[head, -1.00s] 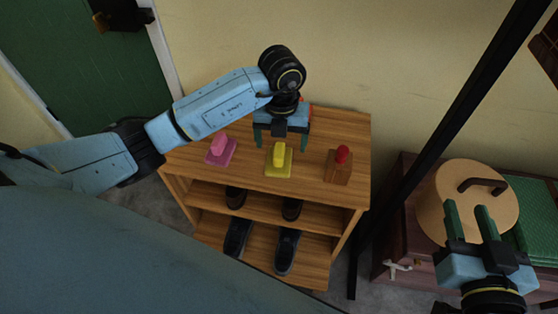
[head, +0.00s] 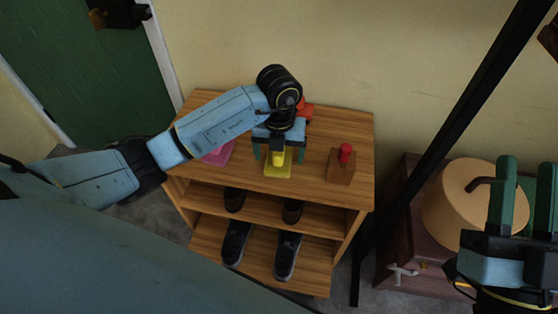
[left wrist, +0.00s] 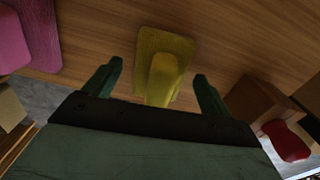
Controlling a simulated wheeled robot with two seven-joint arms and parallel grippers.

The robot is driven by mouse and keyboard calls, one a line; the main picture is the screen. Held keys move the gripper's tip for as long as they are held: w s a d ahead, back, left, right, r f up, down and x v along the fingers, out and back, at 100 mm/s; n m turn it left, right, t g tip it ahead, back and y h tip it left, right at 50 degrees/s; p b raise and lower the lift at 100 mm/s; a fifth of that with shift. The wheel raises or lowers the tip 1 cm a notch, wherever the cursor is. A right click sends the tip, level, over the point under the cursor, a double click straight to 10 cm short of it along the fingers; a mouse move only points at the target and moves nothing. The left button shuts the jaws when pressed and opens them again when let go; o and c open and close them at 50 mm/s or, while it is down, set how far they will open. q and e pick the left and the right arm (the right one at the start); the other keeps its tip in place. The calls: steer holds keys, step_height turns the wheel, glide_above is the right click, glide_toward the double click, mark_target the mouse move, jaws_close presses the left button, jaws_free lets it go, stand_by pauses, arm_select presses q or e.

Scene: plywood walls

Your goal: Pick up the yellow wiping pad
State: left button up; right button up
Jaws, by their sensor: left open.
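The yellow wiping pad (head: 278,168) lies on the top of the wooden shelf unit, a flat yellow base with a raised yellow handle. It also shows in the left wrist view (left wrist: 164,70), between the two fingers and just beyond them. My left gripper (head: 278,155) is over the pad, with its green fingers open on either side of the handle; it also shows in the left wrist view (left wrist: 158,85). It holds nothing. My right gripper (head: 522,200) is at the right of the head view, its two green fingers apart and empty.
A pink pad (head: 218,154) lies left of the yellow one, partly behind my left arm. A wooden block with a red knob (head: 341,166) stands to the right. Shoes (head: 287,256) fill the lower shelves. A dark pole (head: 430,130) and a round tan-topped object (head: 460,205) are farther right.

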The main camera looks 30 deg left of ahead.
arm_select(q)
steer(key=shift+f, duration=0.4)
arm_select(e)
steer(key=shift+s+r+t, duration=0.2)
steer(key=shift+r+t, duration=0.05)
steer(key=shift+t, duration=0.05)
arm_select(q)
steer(key=shift+c, duration=0.4)
steer(key=c, duration=1)
steer(key=shift+r, duration=0.2)
